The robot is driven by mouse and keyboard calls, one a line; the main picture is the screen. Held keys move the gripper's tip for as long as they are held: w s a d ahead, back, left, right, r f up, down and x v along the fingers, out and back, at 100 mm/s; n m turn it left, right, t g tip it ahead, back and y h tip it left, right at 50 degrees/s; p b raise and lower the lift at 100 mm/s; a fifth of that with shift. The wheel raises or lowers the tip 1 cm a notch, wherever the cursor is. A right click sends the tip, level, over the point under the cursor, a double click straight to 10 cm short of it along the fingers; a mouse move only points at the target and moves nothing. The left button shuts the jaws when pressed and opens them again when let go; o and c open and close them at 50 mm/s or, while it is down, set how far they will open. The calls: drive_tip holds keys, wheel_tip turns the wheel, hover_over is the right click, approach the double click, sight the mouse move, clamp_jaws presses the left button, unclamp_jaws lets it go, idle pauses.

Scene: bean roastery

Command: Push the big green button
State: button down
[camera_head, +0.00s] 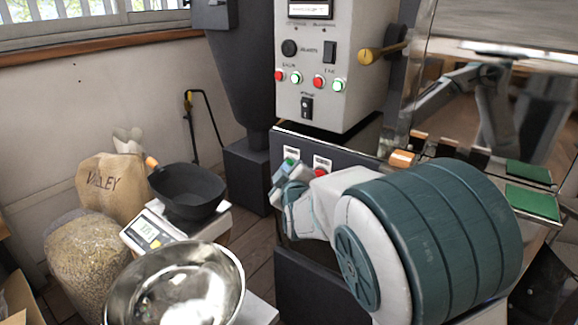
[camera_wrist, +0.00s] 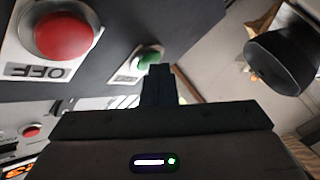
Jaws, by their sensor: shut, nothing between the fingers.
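The big green button (camera_wrist: 150,61) sits on a dark panel beside a white label, and the tip of my gripper (camera_wrist: 160,72) covers its lower right part in the wrist view. In the head view the green button (camera_head: 289,161) shows only as a small patch behind my gripper (camera_head: 281,170). My gripper is shut and empty, with its tip at or just in front of the button. I cannot tell whether they touch. A big red button (camera_wrist: 63,35) labelled OFF is beside it, and it also shows in the head view (camera_head: 320,172).
A grey control box (camera_head: 318,75) with small red and green buttons is above the panel. A black pan (camera_head: 187,190) on a scale (camera_head: 150,237), a steel bowl (camera_head: 190,285) and bean sacks (camera_head: 113,185) stand to the left. Green pads (camera_head: 533,203) lie at right.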

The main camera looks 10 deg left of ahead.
drive_tip(key=shift+s, duration=0.1)
drive_tip(key=shift+s+a, duration=0.25)
drive_tip(key=shift+s, duration=0.4)
drive_tip(key=shift+s+a+p, duration=0.25)
drive_tip(key=shift+s+a, duration=0.05)
drive_tip(key=shift+s, duration=0.5)
drive_tip(key=shift+s+a+p, duration=0.3)
drive_tip(key=shift+s+a, duration=0.05)
drive_tip(key=shift+s, duration=0.4)
drive_tip(key=shift+s+a+p, duration=0.25)
drive_tip(key=shift+s+a, duration=0.05)
drive_tip(key=shift+s, duration=0.5)
